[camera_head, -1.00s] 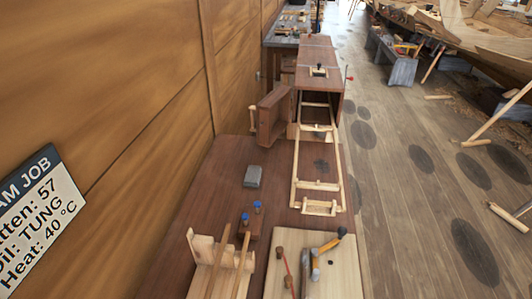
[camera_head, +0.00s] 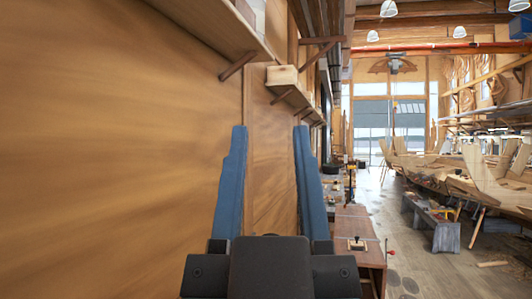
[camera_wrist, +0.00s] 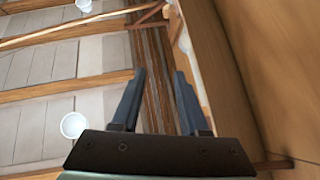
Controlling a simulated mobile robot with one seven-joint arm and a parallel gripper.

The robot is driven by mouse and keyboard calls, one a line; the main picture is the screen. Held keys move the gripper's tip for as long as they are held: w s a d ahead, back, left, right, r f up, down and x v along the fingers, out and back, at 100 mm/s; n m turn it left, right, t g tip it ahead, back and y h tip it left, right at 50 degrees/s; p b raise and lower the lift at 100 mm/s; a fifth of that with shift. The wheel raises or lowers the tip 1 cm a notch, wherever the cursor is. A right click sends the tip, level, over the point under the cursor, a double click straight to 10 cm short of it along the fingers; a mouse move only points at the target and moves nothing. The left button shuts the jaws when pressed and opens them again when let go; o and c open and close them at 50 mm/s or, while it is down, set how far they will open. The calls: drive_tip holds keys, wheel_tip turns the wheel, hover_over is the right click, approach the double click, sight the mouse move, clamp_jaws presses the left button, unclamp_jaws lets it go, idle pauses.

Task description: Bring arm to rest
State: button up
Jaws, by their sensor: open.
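My gripper (camera_head: 270,165) stands upright in the head view, its two blue fingers wide apart with nothing between them. It is raised in front of the wooden wall, left of the workbench. In the wrist view my gripper (camera_wrist: 160,95) is also open and empty, pointing up toward the ceiling beams.
A wooden wall (camera_head: 120,150) fills the left side, with a shelf (camera_head: 215,25) above and a smaller shelf (camera_head: 290,95) farther back. A brown bench (camera_head: 358,230) lies right of my gripper. A wooden hull (camera_head: 465,170) and a grey trestle (camera_head: 435,220) stand right, beside open floor.

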drive_tip(key=shift+s+a+r+t, duration=0.15)
drive_tip(key=shift+s+r+t, duration=0.15)
drive_tip(key=shift+s+r, duration=0.35)
wheel_tip(320, 180, down, 6)
drive_tip(key=b, duration=0.5)
drive_tip(key=shift+a+r+b, duration=0.1)
drive_tip(key=shift+b, duration=0.2)
